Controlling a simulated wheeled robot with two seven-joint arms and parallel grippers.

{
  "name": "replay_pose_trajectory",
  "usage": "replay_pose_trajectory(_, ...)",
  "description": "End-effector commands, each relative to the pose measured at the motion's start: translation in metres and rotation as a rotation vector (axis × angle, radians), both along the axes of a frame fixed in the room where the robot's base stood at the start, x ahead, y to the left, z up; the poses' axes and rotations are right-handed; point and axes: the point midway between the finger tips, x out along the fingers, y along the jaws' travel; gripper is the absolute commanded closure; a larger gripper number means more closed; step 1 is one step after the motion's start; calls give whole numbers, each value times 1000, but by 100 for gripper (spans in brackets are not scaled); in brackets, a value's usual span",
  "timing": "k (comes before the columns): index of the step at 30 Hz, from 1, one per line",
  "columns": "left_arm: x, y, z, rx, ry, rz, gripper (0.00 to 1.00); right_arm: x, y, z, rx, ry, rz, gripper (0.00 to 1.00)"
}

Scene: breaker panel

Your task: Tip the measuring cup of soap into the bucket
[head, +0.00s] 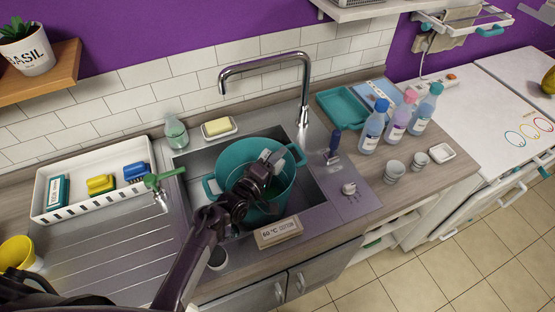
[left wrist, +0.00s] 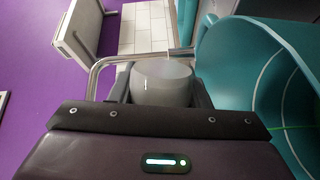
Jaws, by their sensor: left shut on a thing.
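The teal bucket (head: 238,158) stands in the sink basin, its open mouth facing up. My left gripper (head: 265,172) is over the bucket's mouth. It is shut on a pale grey measuring cup (head: 271,157), which is partly hidden by the gripper in the head view. In the left wrist view the cup (left wrist: 161,84) sits between the two fingers, and the bucket's inner wall (left wrist: 240,60) fills the right side. I cannot see the soap in the cup or tell how far the cup is tilted. My right gripper is not in view.
The tap (head: 303,75) arches behind the bucket. A "60 °C cotton" sign (head: 278,232) stands at the sink's front edge. A white tray (head: 95,210) holds sponges at left. Several bottles (head: 398,118) and small cups (head: 394,172) stand on the right counter. A yellow cup (head: 16,252) is far left.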

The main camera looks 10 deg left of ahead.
Motion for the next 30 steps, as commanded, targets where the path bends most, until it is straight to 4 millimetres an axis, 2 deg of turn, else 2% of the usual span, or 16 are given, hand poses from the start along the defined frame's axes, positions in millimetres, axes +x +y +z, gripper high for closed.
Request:
replay_pose_trajectory(17, 0, 0, 2, -3, 1, -1, 80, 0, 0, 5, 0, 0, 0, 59)
replay_pose_trajectory(25, -2, -8, 1, 263, -84, -1, 80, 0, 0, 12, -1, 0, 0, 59)
replay_pose_trajectory(30, -4, -9, 15, 487, -158, -2, 80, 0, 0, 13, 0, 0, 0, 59)
